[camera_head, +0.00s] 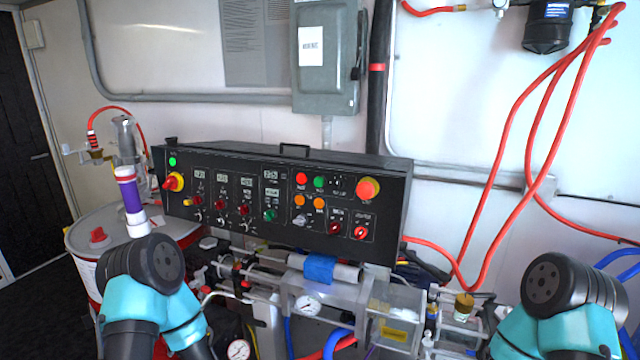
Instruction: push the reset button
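The black control panel (290,212) faces me in the middle of the head view. Its labels are too small to read, so I cannot tell which button is the reset button. Right of the middle are a red button (301,178), a green button (319,182) and two orange buttons (299,201) (318,204) below them. A large red mushroom button (368,188) sits to their right. My teal and black arm links show at the lower left and lower right, apart from the panel. Neither gripper's fingers can be seen.
Left of the panel stands a drum (85,238) with a purple and white cylinder (132,200) above it. Below the panel are pipes, gauges (307,305) and a clear box (395,318). Red hoses (530,150) hang at the right. The space before the panel's buttons looks clear.

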